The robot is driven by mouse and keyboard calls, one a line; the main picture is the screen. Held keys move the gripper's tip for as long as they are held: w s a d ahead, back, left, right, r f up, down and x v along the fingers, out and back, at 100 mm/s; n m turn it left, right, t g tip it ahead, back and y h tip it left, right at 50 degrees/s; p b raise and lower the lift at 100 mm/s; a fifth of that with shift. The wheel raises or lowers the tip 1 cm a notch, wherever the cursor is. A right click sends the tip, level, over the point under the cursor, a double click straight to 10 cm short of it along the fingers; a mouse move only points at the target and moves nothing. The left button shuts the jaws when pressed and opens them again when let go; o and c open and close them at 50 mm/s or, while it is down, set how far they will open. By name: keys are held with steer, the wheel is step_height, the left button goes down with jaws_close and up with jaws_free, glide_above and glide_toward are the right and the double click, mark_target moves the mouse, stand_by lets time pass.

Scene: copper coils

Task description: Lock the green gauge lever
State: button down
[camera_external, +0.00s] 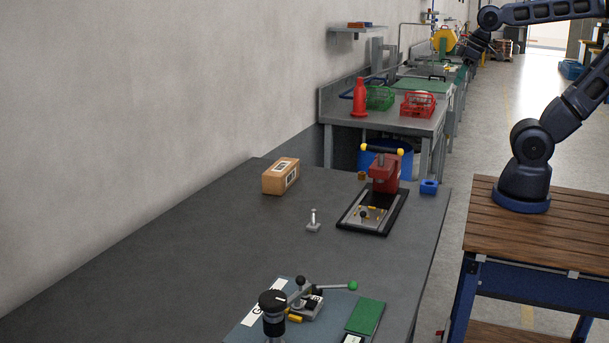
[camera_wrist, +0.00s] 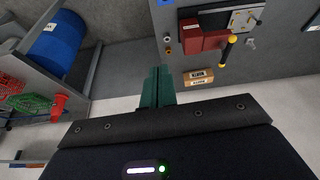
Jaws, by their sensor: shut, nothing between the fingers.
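The green-knobbed lever (camera_external: 352,286) sits on a small clamp-like gauge fixture (camera_external: 312,303) on a blue-grey mat at the front of the dark table. Its arm points right, roughly level. A black-knobbed post (camera_external: 272,302) stands beside it, and a green pad (camera_external: 365,316) lies to its right. My gripper (camera_external: 472,50) is high at the upper right in the external view, far from the lever. In the wrist view, the green fingers (camera_wrist: 158,88) are together with nothing between them. I cannot make out the green lever in the wrist view.
A red press (camera_external: 385,172) with a yellow-ended handle stands on the table's far part; it also shows in the wrist view (camera_wrist: 205,38). A cardboard box (camera_external: 280,176), a small grey stand (camera_external: 313,222) and a blue block (camera_external: 429,187) are nearby. The table's left is clear.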

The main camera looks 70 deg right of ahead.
steer(key=w+a+r+n+g, duration=0.15)
steer(key=w+a+n, duration=0.35)
steer(key=w+a, duration=0.65)
steer(key=w+a+r+n+g, duration=0.15)
steer(key=w+a+n, duration=0.6)
steer(key=a, duration=0.75)
steer(key=a+f+n+h, duration=0.15)
steer(key=a+f, duration=0.25)
steer(key=a, duration=0.7)
steer(key=a+f+n, duration=0.3)
steer(key=a+f, duration=0.1)
steer(key=a, duration=0.8)
steer(key=a+f+n+h, duration=0.15)
steer(key=a+f, duration=0.25)
steer(key=a, duration=0.7)
steer(key=s+a+f+n, duration=0.2)
steer(key=s+a+f, duration=0.4)
steer(key=a, duration=0.2)
steer(key=s+a+f+n, duration=0.3)
steer(key=s+a+f, duration=0.3)
steer(key=a, duration=0.3)
steer(key=shift+s+a+f+t, duration=0.15)
steer(key=shift+a+f+t, duration=0.1)
steer(key=shift+a+t, duration=0.05)
steer(key=shift+n, duration=0.25)
